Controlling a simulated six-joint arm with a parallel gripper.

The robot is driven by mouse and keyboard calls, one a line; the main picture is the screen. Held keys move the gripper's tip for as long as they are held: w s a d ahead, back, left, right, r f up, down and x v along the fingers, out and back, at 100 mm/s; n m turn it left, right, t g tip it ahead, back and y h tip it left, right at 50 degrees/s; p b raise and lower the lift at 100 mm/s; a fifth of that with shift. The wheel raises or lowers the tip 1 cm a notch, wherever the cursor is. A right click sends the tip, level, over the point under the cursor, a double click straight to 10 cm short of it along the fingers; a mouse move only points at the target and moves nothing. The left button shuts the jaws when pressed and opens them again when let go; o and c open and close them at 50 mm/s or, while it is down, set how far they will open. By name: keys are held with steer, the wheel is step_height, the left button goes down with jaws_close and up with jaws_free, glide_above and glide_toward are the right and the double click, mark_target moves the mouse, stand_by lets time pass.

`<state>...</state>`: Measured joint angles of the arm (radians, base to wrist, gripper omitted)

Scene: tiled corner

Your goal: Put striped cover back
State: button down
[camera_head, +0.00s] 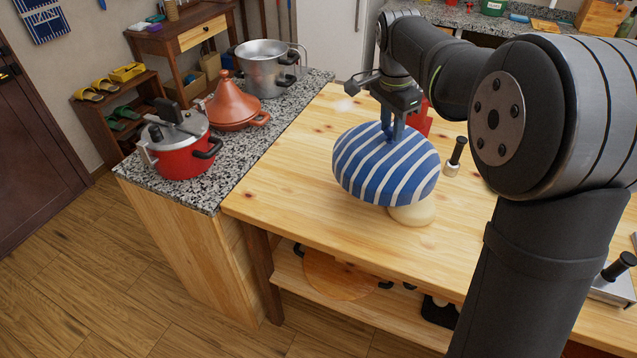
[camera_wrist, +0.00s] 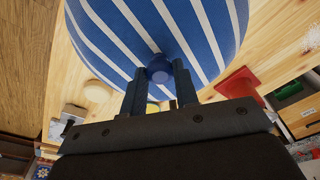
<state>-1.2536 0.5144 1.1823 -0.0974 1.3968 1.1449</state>
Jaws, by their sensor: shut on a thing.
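The striped cover (camera_head: 372,172) is a blue-and-white dome over the wooden table. My gripper (camera_head: 391,133) is above it, shut on the small blue knob at its top. In the wrist view the cover (camera_wrist: 205,25) fills the upper middle, and my gripper's fingers (camera_wrist: 160,85) stand on both sides of the knob. A cream round object (camera_head: 416,214) shows partly from under the cover's near right edge. The cover hides the rest of it and the table beneath. I cannot tell whether the cover touches anything below.
A red object (camera_head: 420,121) and a black-handled tool (camera_head: 455,158) stand behind and right of the cover. A red pressure cooker (camera_head: 182,158), a terracotta tagine (camera_head: 232,108) and a steel pot (camera_head: 262,75) stand on the speckled counter (camera_head: 205,190). The table's left part (camera_head: 290,175) is clear.

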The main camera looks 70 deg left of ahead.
mark_target(366, 135)
steer(key=s+a+n, duration=0.1)
steer(key=s+a, duration=0.1)
steer(key=s+a+n, duration=0.2)
steer(key=shift+s+f+n, duration=0.15)
steer(key=shift+n, duration=0.15)
steer(key=s+a+f, duration=0.7)
steer(key=s+f, duration=0.2)
steer(key=f, duration=0.1)
steer(key=shift+f, duration=0.4)
steer(key=c, duration=1.1)
jaws_free()
steer(key=shift+f, duration=0.15)
steer(key=r, duration=0.8)
steer(key=s+r, duration=0.1)
steer(key=r, duration=0.3)
steer(key=shift+s+d+r, duration=0.1)
steer(key=shift+d, duration=0.2)
